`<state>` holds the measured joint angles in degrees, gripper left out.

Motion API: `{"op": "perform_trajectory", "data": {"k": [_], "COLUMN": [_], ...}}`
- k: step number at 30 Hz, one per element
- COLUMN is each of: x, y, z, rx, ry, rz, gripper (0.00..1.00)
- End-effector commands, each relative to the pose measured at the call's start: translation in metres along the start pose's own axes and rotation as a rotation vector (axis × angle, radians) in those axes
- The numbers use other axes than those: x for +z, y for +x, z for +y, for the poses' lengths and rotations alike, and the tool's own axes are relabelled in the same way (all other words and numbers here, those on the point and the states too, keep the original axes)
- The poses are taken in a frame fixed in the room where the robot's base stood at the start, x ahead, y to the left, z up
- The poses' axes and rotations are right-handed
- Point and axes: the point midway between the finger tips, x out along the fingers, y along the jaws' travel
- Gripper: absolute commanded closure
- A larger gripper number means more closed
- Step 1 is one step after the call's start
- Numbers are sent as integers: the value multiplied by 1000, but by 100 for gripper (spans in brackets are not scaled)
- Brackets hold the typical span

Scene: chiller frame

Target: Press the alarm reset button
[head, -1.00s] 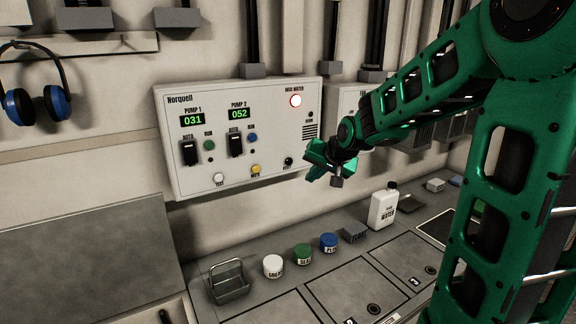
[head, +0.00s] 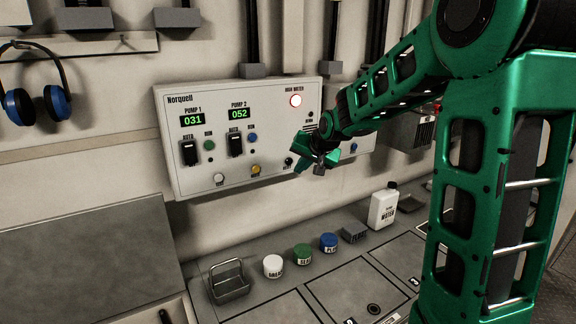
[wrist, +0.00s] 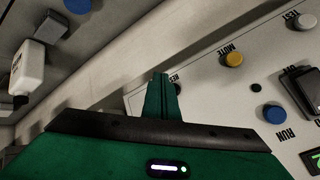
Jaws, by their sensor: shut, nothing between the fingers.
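The white Norquell control panel (head: 215,165) is on the wall. Its small black button (head: 289,161) sits at the bottom right, with a label too small to read surely in the head view. My gripper (head: 302,164) is shut and empty, just right of this button and in front of the panel's lower right corner. In the wrist view the shut fingers (wrist: 161,82) point at the panel and hide most of the black button, with part of its label showing beside them. I cannot tell whether they touch it.
A yellow mute button (head: 255,170) and a white test button (head: 219,179) lie left of the black one. The high water lamp (head: 296,100) glows. Below, jars (head: 303,254) and a white bottle (head: 382,207) stand on the counter.

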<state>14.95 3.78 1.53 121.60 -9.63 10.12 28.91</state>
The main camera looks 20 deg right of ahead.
Motion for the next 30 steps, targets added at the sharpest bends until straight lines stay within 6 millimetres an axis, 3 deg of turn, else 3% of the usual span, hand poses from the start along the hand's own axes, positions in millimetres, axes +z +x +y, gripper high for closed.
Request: {"op": "perform_trajectory", "data": {"k": [9, 30], "x": [-11, -12], "y": [15, 16], "z": [-11, -12], "rx": [-1, 0], "ry": [-1, 0], "rz": [0, 0], "gripper": [100, 100]}}
